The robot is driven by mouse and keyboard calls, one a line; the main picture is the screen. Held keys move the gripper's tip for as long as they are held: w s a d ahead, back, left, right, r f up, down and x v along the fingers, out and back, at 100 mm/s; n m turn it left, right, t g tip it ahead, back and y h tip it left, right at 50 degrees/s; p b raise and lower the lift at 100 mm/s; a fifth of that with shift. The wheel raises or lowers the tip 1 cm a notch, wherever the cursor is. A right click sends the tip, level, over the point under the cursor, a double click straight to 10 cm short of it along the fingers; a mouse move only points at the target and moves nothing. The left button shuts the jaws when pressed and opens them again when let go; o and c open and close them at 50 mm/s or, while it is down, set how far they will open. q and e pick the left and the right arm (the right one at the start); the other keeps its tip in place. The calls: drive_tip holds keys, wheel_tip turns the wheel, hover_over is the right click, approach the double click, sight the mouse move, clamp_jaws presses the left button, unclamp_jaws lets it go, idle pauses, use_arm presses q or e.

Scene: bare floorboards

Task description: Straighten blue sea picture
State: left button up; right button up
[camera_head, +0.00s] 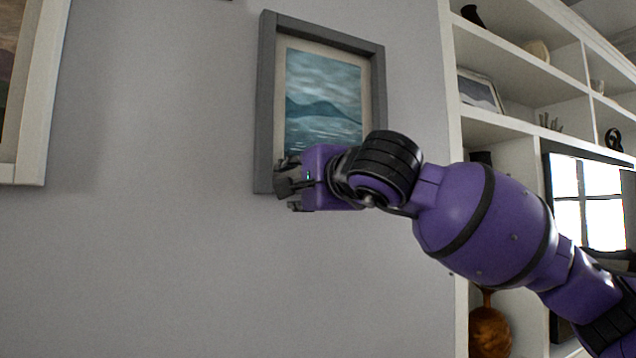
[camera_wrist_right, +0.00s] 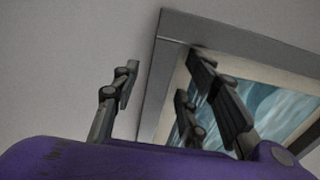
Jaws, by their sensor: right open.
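The blue sea picture (camera_head: 324,100) hangs on the grey wall in a grey frame (camera_head: 265,95) with a pale mat. Its top edge slopes down to the right in the head view; how much is real tilt I cannot tell. My right gripper (camera_head: 284,187) is at the frame's lower left corner, hiding the lower part. In the right wrist view the open fingers (camera_wrist_right: 160,76) straddle the frame's side (camera_wrist_right: 157,97), one finger over the wall and two over the picture (camera_wrist_right: 258,105). Contact is unclear. My left gripper is out of view.
White shelves (camera_head: 452,130) with several ornaments and a bright screen (camera_head: 588,200) stand on the right, behind my right arm. Another framed picture (camera_head: 33,150) hangs at the far left. The wall between the pictures and below is bare.

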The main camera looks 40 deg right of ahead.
drive_tip(key=v, duration=1.1)
drive_tip(key=shift+s, duration=0.15)
